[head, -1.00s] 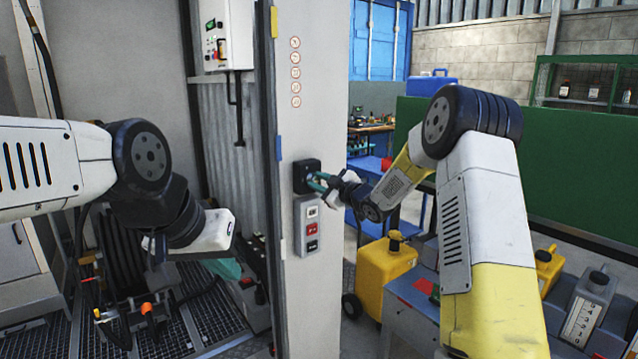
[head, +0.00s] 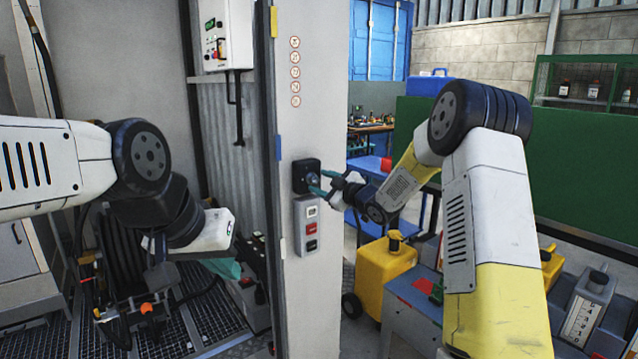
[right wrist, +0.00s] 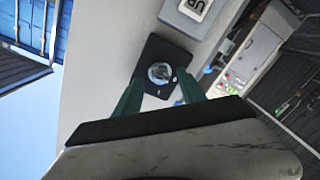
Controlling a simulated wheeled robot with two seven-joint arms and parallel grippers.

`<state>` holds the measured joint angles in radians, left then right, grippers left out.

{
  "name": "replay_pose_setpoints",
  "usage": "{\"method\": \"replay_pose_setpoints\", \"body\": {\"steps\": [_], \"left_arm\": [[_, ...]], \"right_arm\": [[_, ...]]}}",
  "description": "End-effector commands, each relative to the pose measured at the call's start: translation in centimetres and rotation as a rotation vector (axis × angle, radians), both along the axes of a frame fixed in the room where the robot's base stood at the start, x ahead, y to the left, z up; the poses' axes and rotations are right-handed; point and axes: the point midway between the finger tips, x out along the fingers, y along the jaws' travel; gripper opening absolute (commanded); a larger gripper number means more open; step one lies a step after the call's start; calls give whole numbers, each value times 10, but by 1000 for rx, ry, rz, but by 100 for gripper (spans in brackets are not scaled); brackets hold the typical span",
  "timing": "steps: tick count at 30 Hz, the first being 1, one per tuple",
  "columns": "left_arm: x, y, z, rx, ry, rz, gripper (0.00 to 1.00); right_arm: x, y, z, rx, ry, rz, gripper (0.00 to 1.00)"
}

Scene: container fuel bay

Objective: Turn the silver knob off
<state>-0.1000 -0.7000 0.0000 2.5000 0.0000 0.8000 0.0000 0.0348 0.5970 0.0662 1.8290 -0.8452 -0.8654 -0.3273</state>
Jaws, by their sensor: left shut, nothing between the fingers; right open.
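The silver knob (head: 313,179) sits on a square black plate (head: 302,172) on the side of the light grey post. In the right wrist view the round knob (right wrist: 160,73) shows clearly on its black plate. My right gripper (head: 320,181) is open in front of the knob, with one green fingertip on either side of its outline; it also shows in the right wrist view (right wrist: 160,86). Nothing is between the fingers that I can see as held. My left gripper (head: 225,269) is shut and empty, low at the left, away from the knob and partly hidden.
A button box (head: 307,226) is fixed just below the knob. The grey post (head: 322,90) stands between my arms. A yellow wheeled canister (head: 386,277) and a workbench stand to the right. A white control box (head: 226,35) hangs at upper left.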

Motion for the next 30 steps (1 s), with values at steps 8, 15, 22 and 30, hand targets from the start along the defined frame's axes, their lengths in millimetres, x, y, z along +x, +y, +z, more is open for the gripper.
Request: {"method": "replay_pose_setpoints", "body": {"steps": [8,15,22,30], "left_arm": [[0,0,0,0,0,0,0],[0,0,0,0,0,0,0],[0,0,0,0,0,0,0],[0,0,0,0,0,0,0]], "right_arm": [[-37,-29,2,-1,1,-2,48],[-50,-38,2,0,1,-1,48],[-50,-38,2,0,1,-1,48],[-64,-68,36,-27,112,-164,48]]}}
